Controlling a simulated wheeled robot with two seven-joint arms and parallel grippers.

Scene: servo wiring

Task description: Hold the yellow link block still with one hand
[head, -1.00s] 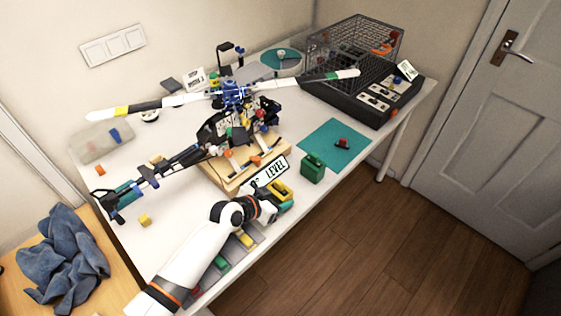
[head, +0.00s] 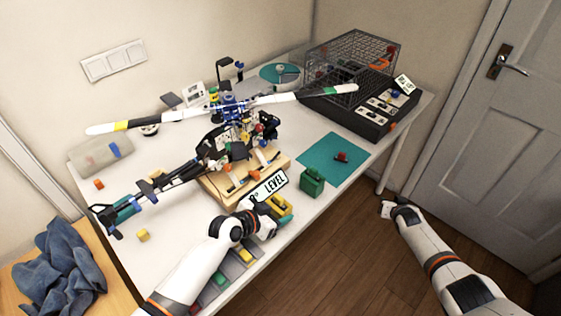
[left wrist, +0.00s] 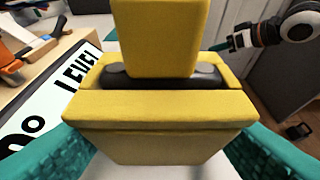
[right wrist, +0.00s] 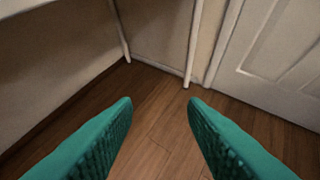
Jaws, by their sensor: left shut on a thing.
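The yellow link block (head: 279,205) is near the front edge of the white table. It fills the middle of the left wrist view (left wrist: 160,115), with an upright yellow part and grey pieces in its top slot. My left gripper (head: 270,214) is shut on it, and the teal fingers press on both sides in the left wrist view. My right gripper (right wrist: 160,105) is open and empty, with its teal fingers apart over the wooden floor. In the head view the right gripper (head: 386,207) is off the table, right of its front edge.
A model helicopter (head: 235,135) stands on a wooden base behind the block, with a LEVEL sign (head: 268,187) between. A green block (head: 312,182) and teal mat (head: 333,158) lie to the right. A black wire cage (head: 352,55) stands at the back right.

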